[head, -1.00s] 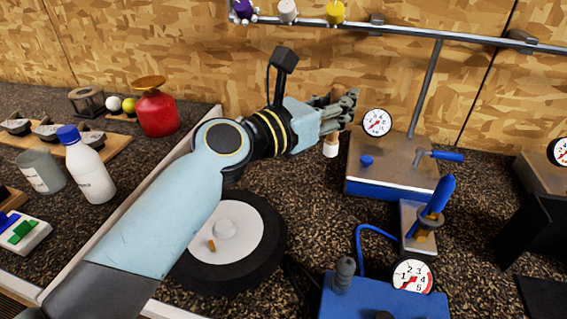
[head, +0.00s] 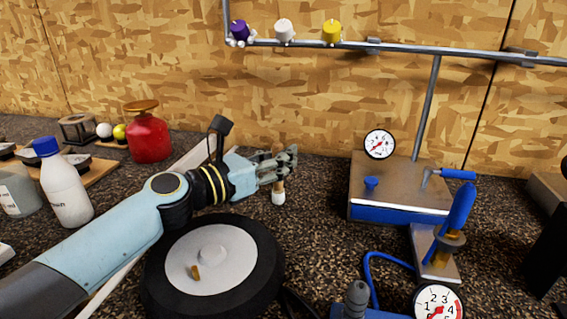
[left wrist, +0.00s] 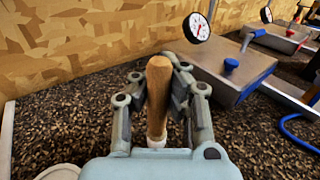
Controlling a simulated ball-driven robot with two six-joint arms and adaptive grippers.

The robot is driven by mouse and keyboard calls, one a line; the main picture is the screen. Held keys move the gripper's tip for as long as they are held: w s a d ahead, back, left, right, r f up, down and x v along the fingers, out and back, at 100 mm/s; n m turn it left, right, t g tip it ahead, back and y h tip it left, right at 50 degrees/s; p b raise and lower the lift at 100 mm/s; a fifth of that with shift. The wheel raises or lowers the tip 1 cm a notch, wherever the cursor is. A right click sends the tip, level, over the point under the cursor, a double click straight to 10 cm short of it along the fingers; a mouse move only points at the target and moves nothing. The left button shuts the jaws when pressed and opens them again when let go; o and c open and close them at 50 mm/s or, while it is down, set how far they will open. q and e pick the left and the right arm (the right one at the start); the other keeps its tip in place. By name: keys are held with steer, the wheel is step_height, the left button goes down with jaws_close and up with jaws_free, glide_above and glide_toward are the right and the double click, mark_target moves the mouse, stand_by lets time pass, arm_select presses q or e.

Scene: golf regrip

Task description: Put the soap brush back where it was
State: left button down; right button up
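The soap brush has a wooden handle and a white head. In the head view the brush (head: 278,197) hangs upright, white end down, under my left gripper (head: 278,165). In the left wrist view its handle (left wrist: 158,95) stands between the two fingers of the left gripper (left wrist: 160,85), which is shut on it. The white end is mostly hidden there behind the gripper body. I cannot tell whether the head touches the dark speckled surface. My right gripper is not in view.
A black wheel with a white disc (head: 235,252) lies just below my left gripper. A metal-topped blue device with a gauge (head: 398,190) stands to the right. A red can (head: 149,138) and white bottle (head: 65,190) stand left. Speckled surface between brush and device is clear.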

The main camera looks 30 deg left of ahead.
arm_select(q)
steer(key=c, duration=2)
jaws_free()
steer(key=shift+f, duration=0.15)
steer(key=shift+c, duration=0.2)
steer(key=o, duration=0.6)
steer(key=shift+c, duration=0.2)
